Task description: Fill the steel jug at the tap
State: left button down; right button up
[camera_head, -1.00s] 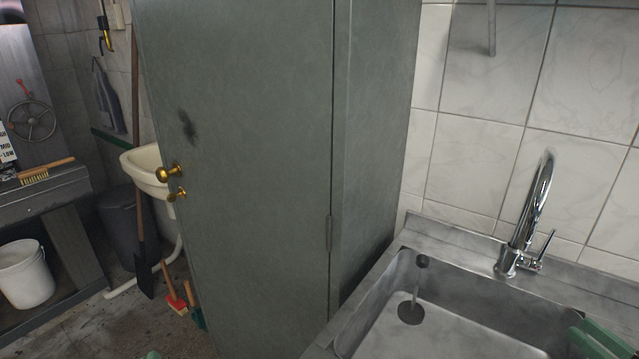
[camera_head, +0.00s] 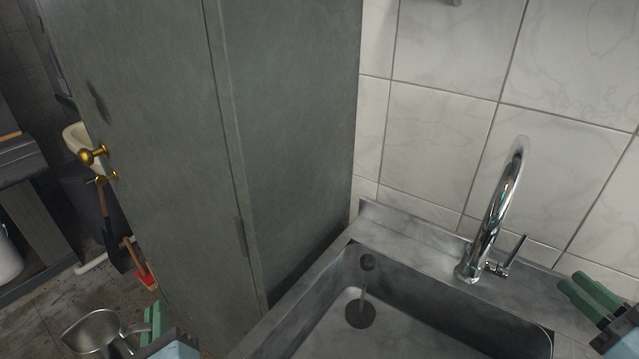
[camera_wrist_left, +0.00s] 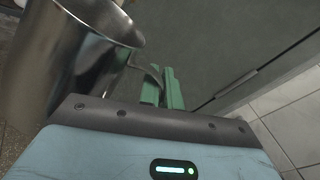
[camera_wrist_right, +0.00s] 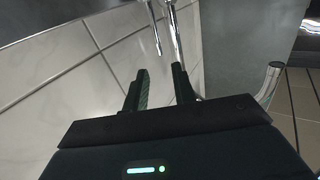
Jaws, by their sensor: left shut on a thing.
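The steel jug (camera_head: 90,330) is at the bottom left of the head view, left of the sink and apart from it. My left gripper (camera_head: 153,322) is shut on the jug's handle. The left wrist view shows the jug (camera_wrist_left: 65,60) close up beside the fingers (camera_wrist_left: 162,85). The chrome tap (camera_head: 492,220), with its side lever (camera_head: 515,252), stands at the sink's back edge. The steel sink (camera_head: 300,318) lies below it, with no water stream visible. My right gripper (camera_head: 590,292) is open and empty, to the right of the lever; its parted fingers show in the right wrist view (camera_wrist_right: 160,80).
A tall grey-green cabinet (camera_head: 300,130) with a brass knob (camera_head: 92,155) stands left of the sink, close to the left arm's side. A tiled wall (camera_head: 440,130) is behind the tap. A dark drain (camera_head: 360,314) is in the basin. A red-headed brush (camera_head: 145,277) is by the cabinet.

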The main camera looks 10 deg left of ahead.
aim_at(509, 267)
pick_arm(q)
jog(key=shift+w+d, duration=0.1)
jog(key=shift+w, duration=0.1)
pick_arm(e)
jog(key=shift+w+d, duration=0.1)
jog(key=shift+w, duration=0.05)
pick_arm(q)
jog(key=shift+s, duration=0.1)
pick_arm(e)
jog(key=shift+r, duration=0.1)
